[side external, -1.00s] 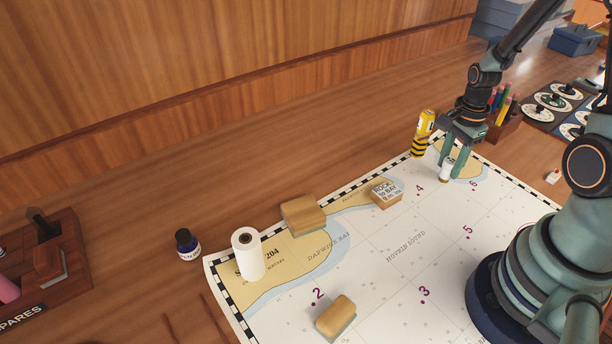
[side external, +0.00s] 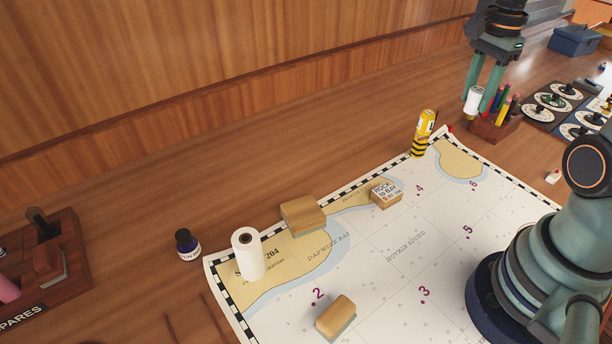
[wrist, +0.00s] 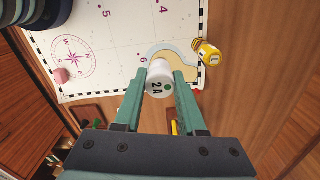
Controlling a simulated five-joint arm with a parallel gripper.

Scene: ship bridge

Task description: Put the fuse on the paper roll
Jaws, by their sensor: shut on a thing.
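The fuse (side external: 473,100) is a small white cylinder held up in the air between the fingertips of my gripper (side external: 477,92). In the wrist view the fuse (wrist: 159,80) shows its end marked "2A" with a green dot, between the two green fingers. The fingers are shut on it. The white paper roll (side external: 248,256) stands upright on the near left part of the chart, with a dark hole in its top. My gripper is far from it, at the upper right. The paper roll is not seen in the wrist view.
A yellow-and-black bottle (side external: 422,134) stands at the chart's far edge. Wooden blocks (side external: 303,215) and (side external: 336,317) and a labelled block (side external: 386,195) lie on the chart (side external: 400,250). A pencil holder (side external: 494,126) is below my gripper. An ink bottle (side external: 187,245) stands left of the roll.

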